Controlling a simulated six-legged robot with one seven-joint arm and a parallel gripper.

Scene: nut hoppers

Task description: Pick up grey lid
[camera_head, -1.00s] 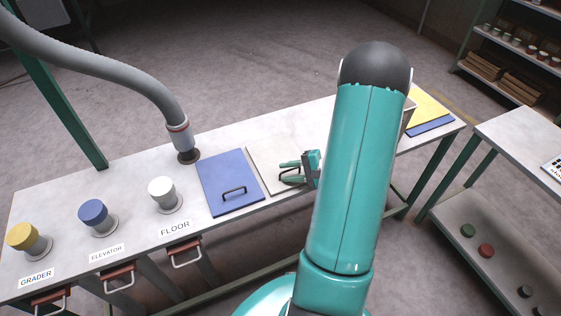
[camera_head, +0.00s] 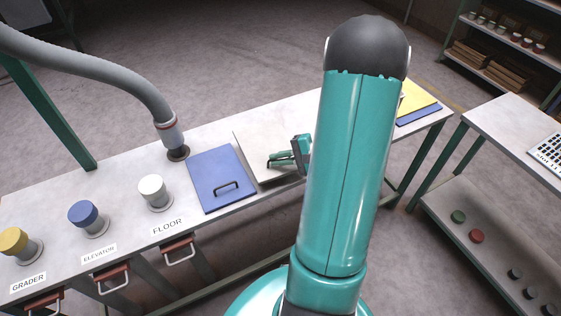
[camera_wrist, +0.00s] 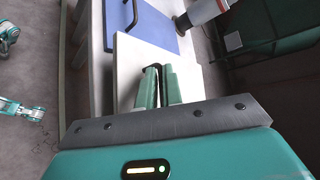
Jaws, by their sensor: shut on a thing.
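The grey lid (camera_head: 253,147), a pale flat square, is held a little above the bench, right of the blue lid. It also shows in the wrist view (camera_wrist: 128,70). My gripper (camera_head: 272,160) is shut on its dark handle near the front edge. In the wrist view my gripper's fingers (camera_wrist: 158,76) close around the handle (camera_wrist: 153,68), with the lid just beyond them.
The blue lid (camera_head: 215,170) lies flat at left, beside a grey hose end (camera_head: 171,138). White (camera_head: 152,188), blue (camera_head: 83,212) and yellow (camera_head: 14,240) caps stand farther left. A yellow lid (camera_head: 415,98) is at right. A side table (camera_head: 500,130) stands right.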

